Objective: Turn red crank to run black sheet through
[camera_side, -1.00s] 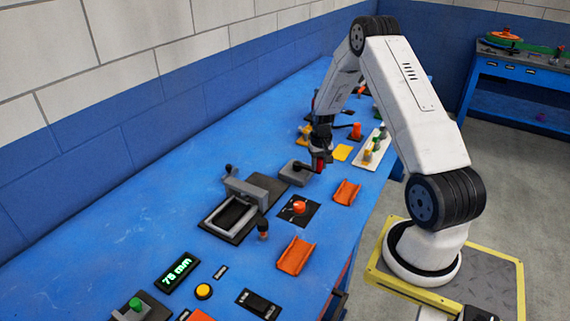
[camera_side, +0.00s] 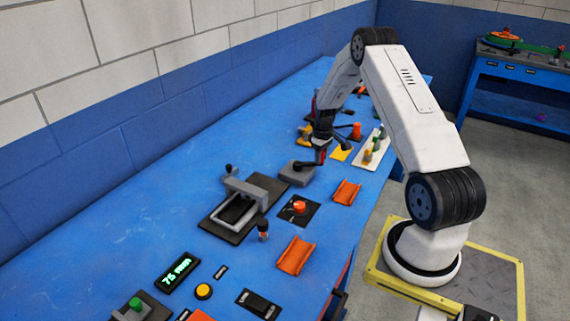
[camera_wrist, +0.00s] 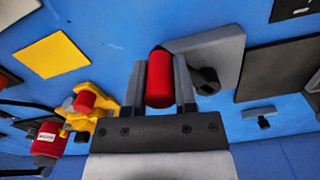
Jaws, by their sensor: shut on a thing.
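My gripper (camera_wrist: 159,88) is shut around the red crank handle (camera_wrist: 160,80), which sits between its two fingers in the wrist view. In the side view my gripper (camera_side: 321,153) is beside the grey block (camera_side: 296,173), at that block's far right. A dark crank hub (camera_wrist: 205,82) shows against the grey block in the wrist view. A flat black piece (camera_wrist: 275,70) lies at the right of the wrist view; I cannot tell whether it is the black sheet or a base plate. My gripper hides part of the crank in the side view.
A grey frame on a black plate (camera_side: 214,227) stands left of the block. A red knob (camera_side: 299,206) and orange trays (camera_side: 347,192) are in front. A yellow fixture (camera_wrist: 78,112) and a yellow square (camera_wrist: 52,54) lie close by. The blue bench is clear toward the wall.

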